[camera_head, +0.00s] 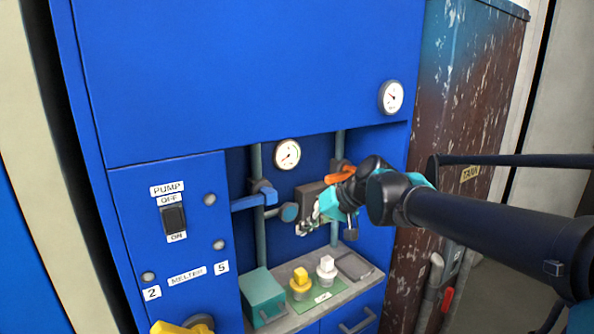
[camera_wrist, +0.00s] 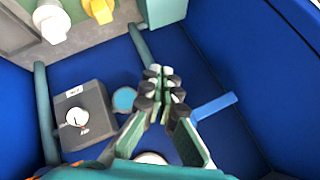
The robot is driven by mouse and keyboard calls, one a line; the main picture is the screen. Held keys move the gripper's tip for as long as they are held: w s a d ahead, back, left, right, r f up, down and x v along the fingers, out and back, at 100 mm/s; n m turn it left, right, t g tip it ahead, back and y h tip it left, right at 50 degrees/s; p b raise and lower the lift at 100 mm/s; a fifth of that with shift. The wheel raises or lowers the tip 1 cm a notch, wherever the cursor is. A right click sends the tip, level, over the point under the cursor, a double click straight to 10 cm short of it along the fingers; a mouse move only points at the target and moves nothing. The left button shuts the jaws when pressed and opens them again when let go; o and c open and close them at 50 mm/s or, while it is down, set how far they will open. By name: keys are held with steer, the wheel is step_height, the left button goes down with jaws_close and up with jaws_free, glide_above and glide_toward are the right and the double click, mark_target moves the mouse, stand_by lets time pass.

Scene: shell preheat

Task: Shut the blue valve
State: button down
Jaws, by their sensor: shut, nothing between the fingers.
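The blue valve (camera_head: 255,201) has a lever handle on the left vertical pipe in the cabinet recess. The lever points left, roughly level, across the pipe. In the wrist view the blue lever (camera_wrist: 214,106) lies just right of my fingers, apart from them as far as I can tell. My gripper (camera_head: 303,229) is in the recess, right of the blue valve and in front of a dark box. In the wrist view my gripper (camera_wrist: 165,72) has its fingertips together with nothing between them. Part of the valve body is hidden by my fingers in the wrist view.
An orange handle (camera_head: 340,174) is on the right pipe, close to my wrist. A dark box with a dial (camera_wrist: 82,115) and a round teal disc (camera_wrist: 124,99) are near my fingers. Below are a teal box (camera_head: 263,296), a yellow knob (camera_head: 300,281) and a white knob (camera_head: 327,268).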

steer(key=s+d+f+m+h, duration=0.1)
steer(key=s+d+f+h, duration=0.2)
steer(key=d+f, duration=0.5)
steer(key=s+d+f+m+h, duration=0.1)
steer(key=s+d+f+h, duration=0.3)
steer(key=d+f, duration=0.5)
step_height(320, 180, down, 4)
steer(key=shift+s+d+f+h, duration=0.1)
steer(key=shift+s+d+h, duration=0.2)
steer(key=shift+s, duration=0.7)
steer(key=c, duration=2.2)
jaws_free()
steer(key=shift+a, duration=0.1)
